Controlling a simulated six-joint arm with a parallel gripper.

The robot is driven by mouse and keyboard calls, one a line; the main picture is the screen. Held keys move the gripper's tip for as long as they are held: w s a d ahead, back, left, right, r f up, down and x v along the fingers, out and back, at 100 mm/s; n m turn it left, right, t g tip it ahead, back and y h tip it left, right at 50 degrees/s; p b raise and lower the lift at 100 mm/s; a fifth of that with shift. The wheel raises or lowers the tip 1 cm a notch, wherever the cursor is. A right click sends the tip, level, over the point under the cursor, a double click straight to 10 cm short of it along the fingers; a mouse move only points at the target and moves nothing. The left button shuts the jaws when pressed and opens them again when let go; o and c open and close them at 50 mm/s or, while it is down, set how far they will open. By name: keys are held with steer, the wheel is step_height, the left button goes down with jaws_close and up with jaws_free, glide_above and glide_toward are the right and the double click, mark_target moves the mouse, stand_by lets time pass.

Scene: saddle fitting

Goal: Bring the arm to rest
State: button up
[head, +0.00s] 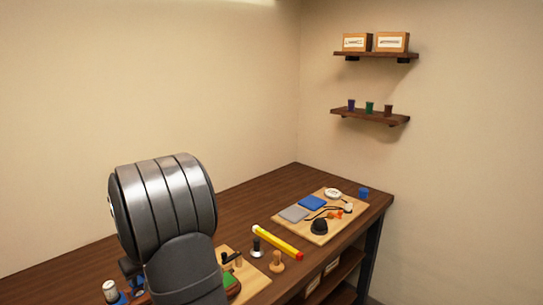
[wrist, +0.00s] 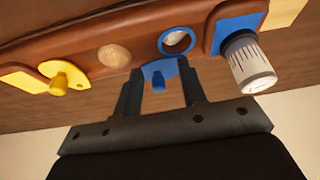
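My gripper (wrist: 158,88) shows in the wrist view with its two dark fingers spread apart. A blue piece with a knob (wrist: 158,76) lies beyond and between the fingertips, with a gap to each finger. It sits at the edge of a brown holder (wrist: 85,62), below a blue-rimmed hole (wrist: 177,41). In the head view my large grey arm link fills the lower left, and the gripper's fingers cannot be made out there.
On the wooden bench (head: 235,195) are a yellow-red stick (head: 277,243), stamp-like tools (head: 277,262) and a board (head: 315,232) with several items. Wall shelves (head: 375,55) are far right.

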steer(key=shift+s+a+m+t+h, duration=0.15)
steer(key=shift+s+m+t+h, duration=0.2)
steer(key=shift+m, duration=0.95)
steer(key=shift+s+a+m+t+h, duration=0.15)
steer(key=shift+s+m+h, duration=0.3)
steer(key=shift+m, duration=0.85)
steer(key=shift+m, duration=0.3)
